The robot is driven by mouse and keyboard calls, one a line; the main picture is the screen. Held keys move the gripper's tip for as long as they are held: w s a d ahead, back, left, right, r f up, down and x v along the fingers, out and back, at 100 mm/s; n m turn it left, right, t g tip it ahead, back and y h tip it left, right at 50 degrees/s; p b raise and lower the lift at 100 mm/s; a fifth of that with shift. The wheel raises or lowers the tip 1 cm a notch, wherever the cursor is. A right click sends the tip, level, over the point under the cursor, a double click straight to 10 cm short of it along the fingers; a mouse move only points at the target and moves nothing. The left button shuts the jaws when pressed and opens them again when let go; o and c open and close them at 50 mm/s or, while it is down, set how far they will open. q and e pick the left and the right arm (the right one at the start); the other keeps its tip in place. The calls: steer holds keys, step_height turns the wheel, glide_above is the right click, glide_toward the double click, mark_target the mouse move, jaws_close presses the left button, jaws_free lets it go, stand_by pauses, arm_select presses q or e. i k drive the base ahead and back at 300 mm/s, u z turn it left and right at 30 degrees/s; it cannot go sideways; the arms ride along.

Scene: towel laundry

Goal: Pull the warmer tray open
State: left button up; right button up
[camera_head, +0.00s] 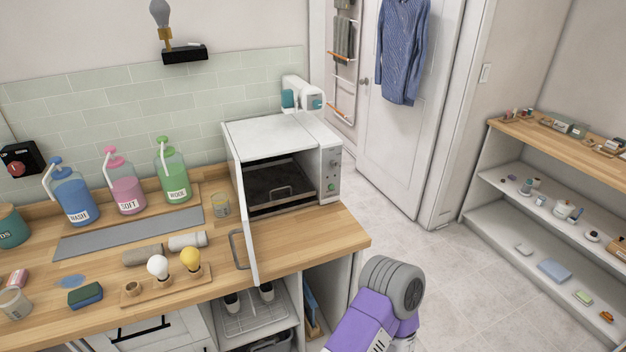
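The white warmer (275,131) stands at the right end of the wooden counter. Its door (242,200) is swung open toward the front, with a grey bar handle (238,249) on it. Inside, the dark tray (265,185) sits in the cavity, with a metal handle (282,193) at its front edge. The tray appears to lie within the cavity. Neither of my grippers shows. Only a purple and grey link of one of my arms is in view at the bottom, in front of the counter's right end.
A clear glass (220,205) stands just left of the open door. Labelled pump bottles (125,190), rolled towels (187,241) and a bulb board (170,287) occupy the counter. Bare wood (320,240) lies before the warmer. Shelves (550,215) stand at right across open floor.

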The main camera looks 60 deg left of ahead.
mark_target(280, 182)
steer(key=z, duration=0.05)
steer(key=i, duration=0.1)
steer(key=u, duration=1.35)
